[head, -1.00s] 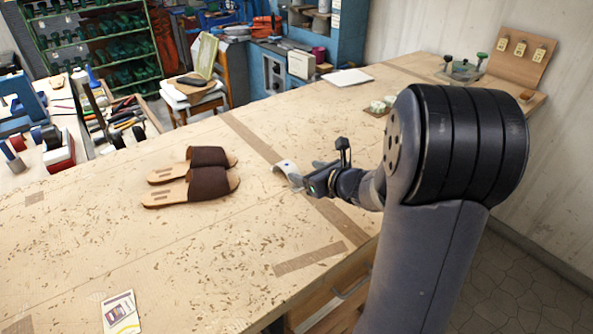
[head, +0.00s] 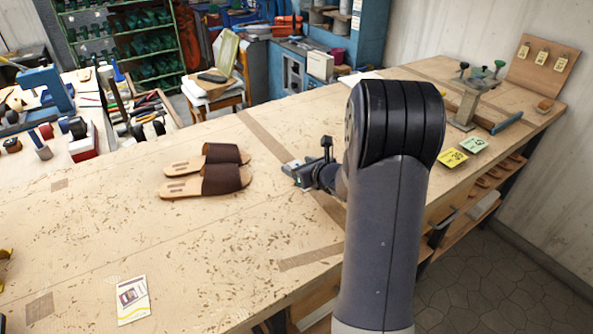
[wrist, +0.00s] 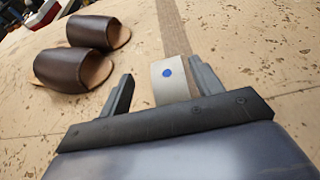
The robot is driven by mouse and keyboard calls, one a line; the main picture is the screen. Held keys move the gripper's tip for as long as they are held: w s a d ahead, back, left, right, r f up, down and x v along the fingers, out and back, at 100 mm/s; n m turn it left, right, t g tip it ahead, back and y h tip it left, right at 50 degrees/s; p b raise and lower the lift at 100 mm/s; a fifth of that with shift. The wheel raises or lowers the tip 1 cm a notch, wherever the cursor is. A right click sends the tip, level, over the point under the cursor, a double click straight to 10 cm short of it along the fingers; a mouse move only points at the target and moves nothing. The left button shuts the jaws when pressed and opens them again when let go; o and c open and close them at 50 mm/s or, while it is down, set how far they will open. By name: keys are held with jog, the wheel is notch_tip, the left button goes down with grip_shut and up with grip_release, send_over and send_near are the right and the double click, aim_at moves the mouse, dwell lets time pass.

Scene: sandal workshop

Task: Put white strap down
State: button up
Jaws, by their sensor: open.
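The white strap (wrist: 169,83) with a blue dot lies between the spread fingers of my gripper (wrist: 160,72) in the wrist view. Gaps show on both sides of it, and its near end is hidden by my gripper. In the head view my gripper (head: 308,172) is low over the workbench (head: 215,235), and only a pale bit of the strap (head: 291,164) shows at its tip. The strap appears to rest on the bench top. My gripper is open.
A pair of brown sandals (head: 224,181) lies left of my gripper, also in the wrist view (wrist: 62,70). A printed card (head: 132,299) lies at the front. Yellow and green cards (head: 452,158) and a clamp-like tool (head: 468,100) are at the right. The bench around the strap is clear.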

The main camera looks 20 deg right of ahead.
aim_at(294, 162)
jog(key=shift+d+f+p+x, duration=0.15)
jog(key=shift+p+x, duration=0.35)
jog(key=shift+x, duration=0.75)
jog(key=shift+d+f+p+x, duration=0.15)
jog(key=shift+p+x, duration=0.3)
jog(key=shift+x, duration=0.85)
jog(key=shift+r, duration=0.1)
jog(key=shift+c, duration=0.2)
jog(key=c, duration=1.1)
jog(key=shift+r, duration=0.15)
